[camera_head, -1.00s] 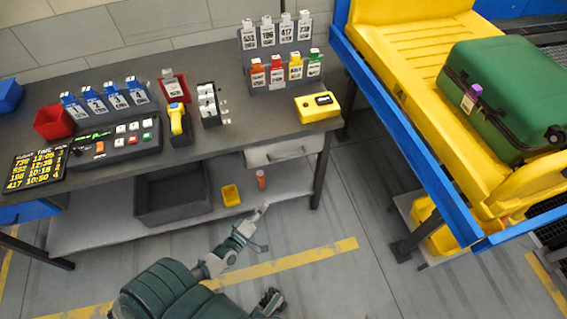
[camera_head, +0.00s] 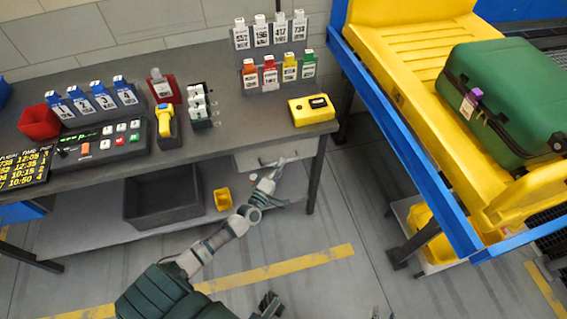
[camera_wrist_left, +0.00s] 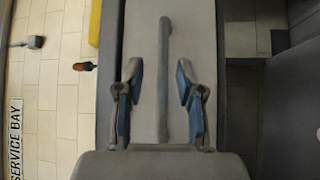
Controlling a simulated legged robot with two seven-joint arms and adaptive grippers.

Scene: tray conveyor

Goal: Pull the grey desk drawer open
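The grey drawer (camera_head: 300,149) sits under the right end of the desk, its light front flush with the desk as far as I can tell. My left gripper (camera_head: 274,172) is in front of it and covers part of the front and the handle. In the left wrist view, the drawer front (camera_wrist_left: 205,22) fills the middle, with its long bar handle (camera_wrist_left: 166,38). My left gripper (camera_wrist_left: 158,72) is open there, one finger on each side of the handle, with visible gaps. My right gripper cannot be clearly made out; only small dark parts show at the head view's bottom edge.
The desk (camera_head: 235,125) carries a yellow device (camera_head: 312,110), card racks and a button panel. The blue-edged conveyor (camera_head: 400,140) with a green case (camera_head: 505,100) is at right. Floor before the drawer is clear.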

